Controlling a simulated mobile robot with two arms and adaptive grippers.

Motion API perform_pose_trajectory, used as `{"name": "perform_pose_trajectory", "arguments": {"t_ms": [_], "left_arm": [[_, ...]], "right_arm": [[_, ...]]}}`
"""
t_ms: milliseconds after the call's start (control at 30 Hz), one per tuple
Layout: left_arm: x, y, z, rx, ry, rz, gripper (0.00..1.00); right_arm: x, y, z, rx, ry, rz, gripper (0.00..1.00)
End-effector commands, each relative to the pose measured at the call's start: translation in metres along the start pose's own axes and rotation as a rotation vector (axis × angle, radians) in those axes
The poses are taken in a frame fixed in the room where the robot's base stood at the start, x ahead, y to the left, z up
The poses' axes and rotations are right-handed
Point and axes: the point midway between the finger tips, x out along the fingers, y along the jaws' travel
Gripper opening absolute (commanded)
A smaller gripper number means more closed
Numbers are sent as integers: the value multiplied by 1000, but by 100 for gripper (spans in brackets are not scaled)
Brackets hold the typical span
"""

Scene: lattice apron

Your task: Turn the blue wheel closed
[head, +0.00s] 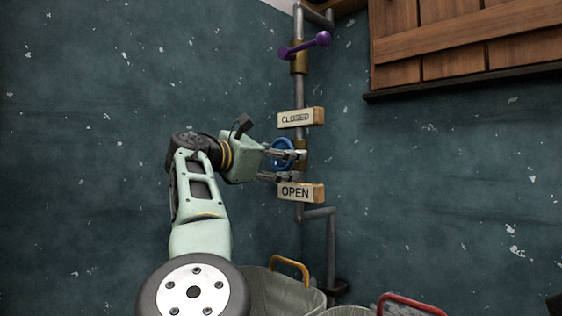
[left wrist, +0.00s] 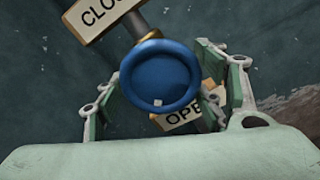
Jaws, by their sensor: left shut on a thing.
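The blue wheel (head: 283,152) sits on a brass fitting on a vertical grey pipe, between a CLOSED sign (head: 301,117) above and an OPEN sign (head: 301,193) below. In the left wrist view the wheel (left wrist: 160,78) faces the camera, with a small pale mark low on its face. My left gripper (head: 284,165) reaches in from the left with its fingers at the wheel, shut on it. In the left wrist view its fingers (left wrist: 165,95) stand on either side of the wheel. The OPEN sign is partly hidden there. My right gripper does not show.
A purple lever (head: 305,45) is higher on the same pipe. A wooden shutter (head: 465,45) with a ledge is at upper right. Grey bins with a yellow handle (head: 290,265) and a red handle (head: 412,302) stand below. The wall to the left is clear.

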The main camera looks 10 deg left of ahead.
Motion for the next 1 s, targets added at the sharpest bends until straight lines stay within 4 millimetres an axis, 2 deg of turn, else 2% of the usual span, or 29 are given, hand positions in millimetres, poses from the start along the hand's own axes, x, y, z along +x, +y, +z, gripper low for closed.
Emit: {"name": "perform_pose_trajectory", "arguments": {"t_ms": [300,833,867,1000], "left_arm": [[-1,3,1,138,0,6,38],[-1,4,1,167,0,8,38],[-1,4,1,166,0,9,64],[-1,3,1,166,0,7,77]], "right_arm": [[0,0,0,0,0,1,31],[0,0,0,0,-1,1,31],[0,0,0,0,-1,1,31],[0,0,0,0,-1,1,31]]}}
